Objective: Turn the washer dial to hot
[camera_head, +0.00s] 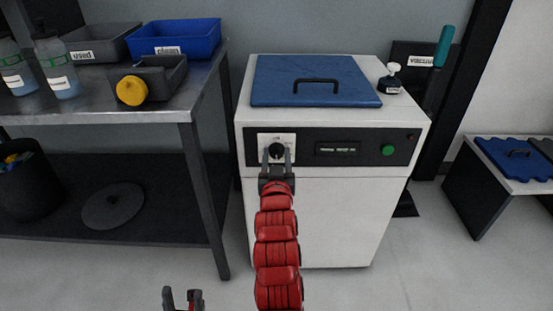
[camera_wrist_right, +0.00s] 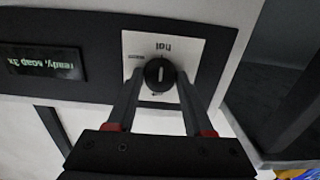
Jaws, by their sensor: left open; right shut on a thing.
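The washer (camera_head: 320,215) is a white cabinet with a black control strip. Its dial (camera_head: 276,151) is a round black knob on a white plate at the strip's left end. My right gripper (camera_head: 277,160) reaches up to it on a red arm. The right wrist view is upside down and shows the dial (camera_wrist_right: 160,73) held between the two fingertips. The knob's white line stands about upright there, in line with the word "hot" printed above it in that picture. Other plate markings are too small to read. My left gripper (camera_head: 183,295) is open and empty at the bottom edge.
A display (camera_head: 337,149) and a green button (camera_head: 388,150) sit right of the dial. A blue lid (camera_head: 315,80) and a small dark bottle (camera_head: 391,83) are on top. A metal table (camera_head: 165,108) with bins stands close on the left.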

